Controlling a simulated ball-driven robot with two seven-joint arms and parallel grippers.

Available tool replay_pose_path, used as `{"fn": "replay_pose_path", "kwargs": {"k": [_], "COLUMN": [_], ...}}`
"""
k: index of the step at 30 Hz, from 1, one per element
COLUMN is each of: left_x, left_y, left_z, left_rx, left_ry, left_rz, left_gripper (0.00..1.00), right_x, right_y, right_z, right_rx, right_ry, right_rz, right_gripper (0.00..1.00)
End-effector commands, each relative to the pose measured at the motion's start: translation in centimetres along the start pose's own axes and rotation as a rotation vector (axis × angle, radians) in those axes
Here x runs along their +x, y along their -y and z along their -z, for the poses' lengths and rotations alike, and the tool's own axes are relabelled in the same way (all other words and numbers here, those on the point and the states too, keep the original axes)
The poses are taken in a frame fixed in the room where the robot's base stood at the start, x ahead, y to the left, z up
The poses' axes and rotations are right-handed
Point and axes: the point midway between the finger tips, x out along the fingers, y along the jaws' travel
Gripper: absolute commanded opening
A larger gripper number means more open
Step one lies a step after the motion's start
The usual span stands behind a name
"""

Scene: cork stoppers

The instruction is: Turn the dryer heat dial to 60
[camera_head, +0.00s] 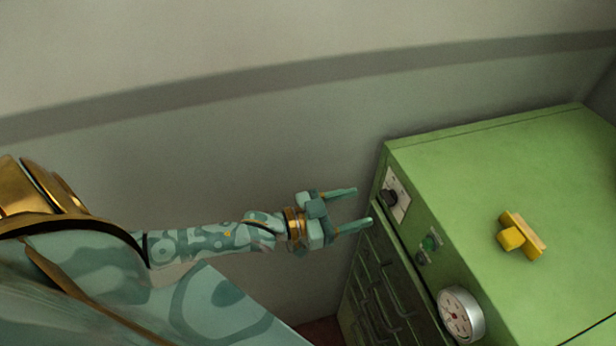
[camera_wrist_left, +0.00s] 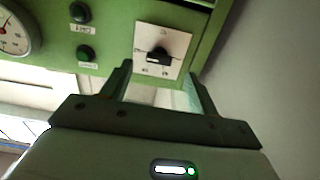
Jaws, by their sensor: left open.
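The heat dial is a black knob (camera_head: 389,197) on a pale square plate (camera_head: 401,207), at the left end of the green dryer's (camera_head: 490,180) front. In the left wrist view the black knob (camera_wrist_left: 158,56) sits on its white plate (camera_wrist_left: 174,40), ahead of the fingers. The plate's small marks are too blurred to read. My left gripper (camera_head: 364,207) is open and empty, its two fingers pointing toward the dial with a gap before it. The left gripper (camera_wrist_left: 160,82) also shows in the left wrist view, fingers apart below the dial. My right gripper is not in view.
Beside the dial are green buttons (camera_head: 431,243) and a round gauge (camera_head: 461,313). Dark racks or drawers (camera_head: 378,275) lie below the panel. A yellow block-shaped object (camera_head: 521,235) rests on the dryer top. Plain wall (camera_head: 250,140) stands behind; the space around my left gripper is clear.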

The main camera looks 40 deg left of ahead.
Motion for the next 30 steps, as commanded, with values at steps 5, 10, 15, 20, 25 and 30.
{"fn": "replay_pose_path", "kwargs": {"k": [5,10,15,20,25,30], "left_x": [-5.1,-8.3,-9.8,-10.0,-10.0,-10.0], "left_y": [-0.1,-0.1,0.0,0.0,0.0,0.0], "left_z": [-0.4,-0.3,-0.1,-0.1,-0.1,-0.1], "left_rx": [0.000,0.000,0.000,0.001,0.001,0.001], "left_ry": [0.007,0.005,0.003,0.002,0.002,0.002], "left_rz": [-0.002,-0.001,-0.001,0.000,0.000,0.000], "left_gripper": [0.60,0.60,0.60,0.60,0.60,0.60], "right_x": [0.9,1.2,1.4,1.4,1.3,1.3], "right_y": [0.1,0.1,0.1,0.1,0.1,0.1], "right_z": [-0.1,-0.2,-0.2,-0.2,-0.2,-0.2], "right_rx": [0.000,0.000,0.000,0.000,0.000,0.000], "right_ry": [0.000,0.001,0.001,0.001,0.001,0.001], "right_rz": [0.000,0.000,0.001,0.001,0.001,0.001], "right_gripper": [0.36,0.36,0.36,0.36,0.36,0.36]}}
